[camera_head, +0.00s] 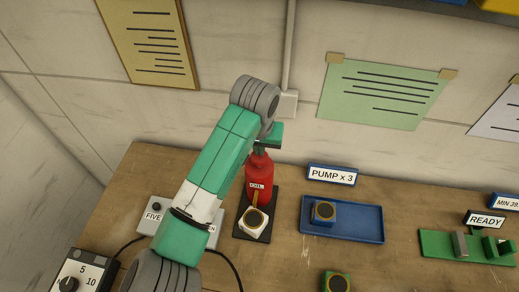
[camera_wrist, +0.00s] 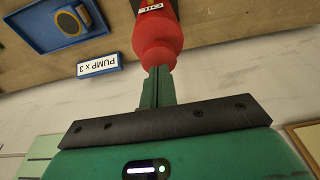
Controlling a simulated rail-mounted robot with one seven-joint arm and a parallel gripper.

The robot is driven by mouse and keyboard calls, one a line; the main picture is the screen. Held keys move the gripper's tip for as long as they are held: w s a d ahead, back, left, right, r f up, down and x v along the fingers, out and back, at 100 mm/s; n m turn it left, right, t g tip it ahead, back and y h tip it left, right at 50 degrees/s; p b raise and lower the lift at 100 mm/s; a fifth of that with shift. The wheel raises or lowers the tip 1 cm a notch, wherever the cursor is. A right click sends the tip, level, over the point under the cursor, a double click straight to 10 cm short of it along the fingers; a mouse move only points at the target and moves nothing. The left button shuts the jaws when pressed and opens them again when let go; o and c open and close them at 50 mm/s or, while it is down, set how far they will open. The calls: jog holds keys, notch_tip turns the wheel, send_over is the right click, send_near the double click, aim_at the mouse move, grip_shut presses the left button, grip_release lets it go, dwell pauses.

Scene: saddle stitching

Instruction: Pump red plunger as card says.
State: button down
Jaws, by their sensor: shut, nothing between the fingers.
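The red pump bottle (camera_head: 259,178) stands on a dark mat (camera_head: 245,228), with a small label on its front. A white block with a dark round top (camera_head: 253,222) sits at its foot, and a thin brown spout reaches down to it. The card (camera_head: 332,175) reads "PUMP x 3"; it also shows upside down in the wrist view (camera_wrist: 98,65). My gripper (camera_wrist: 158,72) is shut and empty, its fingertips at the rounded red top (camera_wrist: 157,45) of the bottle. I cannot tell whether they touch it. In the head view my arm partly hides the gripper.
A blue tray (camera_head: 365,235) right of the bottle holds a blue block with a round top (camera_head: 324,212). A green block (camera_head: 337,282) lies near the front. A green rack (camera_head: 440,246) with a "READY" sign is at right. A dial box (camera_head: 76,275) and "FIVE" box (camera_head: 152,216) stand left.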

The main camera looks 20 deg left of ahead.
jog(key=shift+r+p, duration=1.8)
jog(key=shift+r, duration=0.15)
jog(key=shift+f, duration=0.15)
notch_tip(320, 180, up, 4)
jog(key=g+p, duration=0.2)
jog(key=p, duration=0.4)
jog(key=b, duration=0.5)
send_over(259, 157)
notch_tip(259, 157, down, 6)
jog(key=shift+w+f, duration=0.15)
jog(key=shift+f, duration=0.35)
jog(key=shift+f, duration=0.1)
